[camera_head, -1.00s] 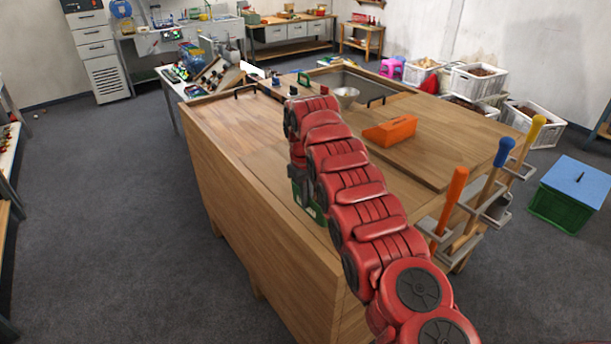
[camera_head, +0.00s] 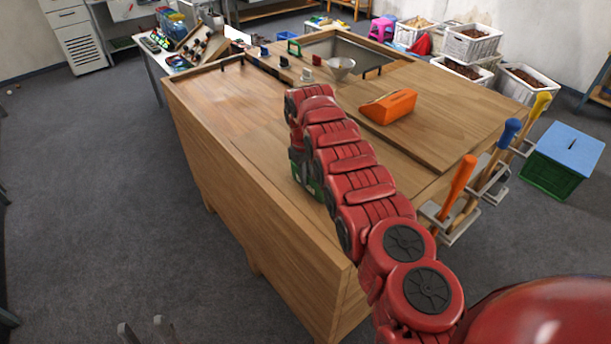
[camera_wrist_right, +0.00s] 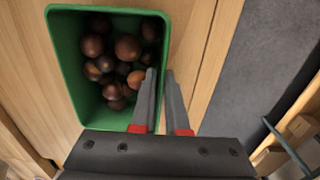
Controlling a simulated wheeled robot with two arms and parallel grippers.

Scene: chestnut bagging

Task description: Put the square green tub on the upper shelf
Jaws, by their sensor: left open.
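The square green tub (camera_wrist_right: 65,85) holds several chestnuts (camera_wrist_right: 115,60) in the right wrist view. In the head view a bit of green tub (camera_head: 315,188) shows beneath my red right arm, at the workbench's near left edge. My right gripper (camera_wrist_right: 160,75) has one finger inside the tub and one outside, close together on its side wall; in the head view the arm hides it. I cannot tell whether the tub touches the bench. My left gripper (camera_head: 144,328) is open and empty at the bottom left, over the floor. No upper shelf is clearly visible.
The wooden workbench (camera_head: 240,130) carries an orange scoop-like block (camera_head: 388,106) and a metal funnel (camera_head: 341,68). Tools with coloured handles hang at its right end. A blue-lidded green bin (camera_head: 563,150) stands right. A rack (camera_wrist_right: 290,130) edges the wrist view.

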